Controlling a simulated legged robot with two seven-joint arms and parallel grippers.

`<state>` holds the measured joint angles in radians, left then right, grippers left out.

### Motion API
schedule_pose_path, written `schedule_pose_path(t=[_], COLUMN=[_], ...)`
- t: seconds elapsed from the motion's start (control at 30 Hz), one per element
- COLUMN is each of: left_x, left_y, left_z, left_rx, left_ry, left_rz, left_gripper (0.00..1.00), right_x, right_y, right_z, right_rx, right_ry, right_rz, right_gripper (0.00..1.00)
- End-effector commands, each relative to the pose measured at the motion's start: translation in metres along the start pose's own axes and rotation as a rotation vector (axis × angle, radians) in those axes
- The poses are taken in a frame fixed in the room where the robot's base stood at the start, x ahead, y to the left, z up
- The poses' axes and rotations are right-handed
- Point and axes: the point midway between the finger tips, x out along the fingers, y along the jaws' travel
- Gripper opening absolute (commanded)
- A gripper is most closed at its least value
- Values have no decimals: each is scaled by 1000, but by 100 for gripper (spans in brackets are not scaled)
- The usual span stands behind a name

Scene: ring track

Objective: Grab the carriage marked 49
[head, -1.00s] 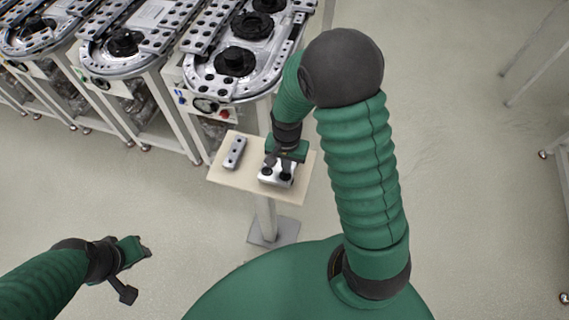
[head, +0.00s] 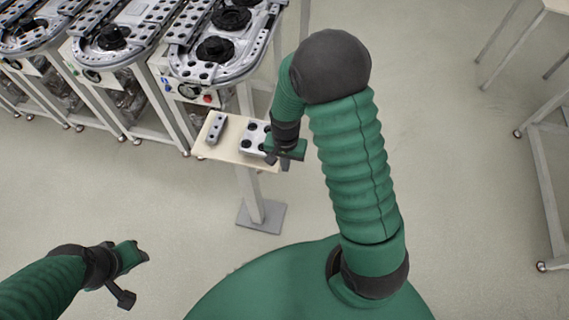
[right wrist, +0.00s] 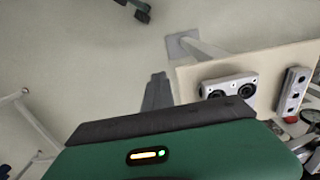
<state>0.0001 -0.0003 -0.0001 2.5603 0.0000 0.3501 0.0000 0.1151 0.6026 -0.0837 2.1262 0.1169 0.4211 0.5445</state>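A grey carriage (head: 253,138) with black round wheels or caps lies on a small pale stand top (head: 228,150); it also shows in the right wrist view (right wrist: 228,88). A second, narrower grey carriage (head: 216,128) lies left of it; the right wrist view shows it too (right wrist: 292,90). No number is readable on either. My right gripper (head: 279,160) is by the right edge of the stand top, beside the first carriage and not around it. Its finger spacing is unclear. My left gripper (head: 136,277) is open and empty over the floor at lower left.
Ring-track machines (head: 215,60) with grey rails and black discs stand behind the stand at upper left. The stand's post rests on a square foot (head: 262,217). A white-framed table (head: 545,170) is at the right. The floor between is clear.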

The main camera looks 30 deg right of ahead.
Motion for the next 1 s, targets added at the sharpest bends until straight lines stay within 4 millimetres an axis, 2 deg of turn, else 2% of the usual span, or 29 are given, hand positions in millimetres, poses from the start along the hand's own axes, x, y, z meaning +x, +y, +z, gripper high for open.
schedule_pose_path(t=[0.27,0.87,1.0], left_x=[0,0,0], left_y=[0,0,0], left_z=[0,0,0], left_rx=[0,0,0], left_ry=[0,0,0], left_rz=[0,0,0], left_gripper=[36,36,36], right_x=[-1,-1,-1], right_y=[-1,-1,0], right_z=[0,0,0], right_rx=[0,0,0], right_ry=[3,4,4], right_rz=[-2,-3,-3], right_gripper=[0,78,80])
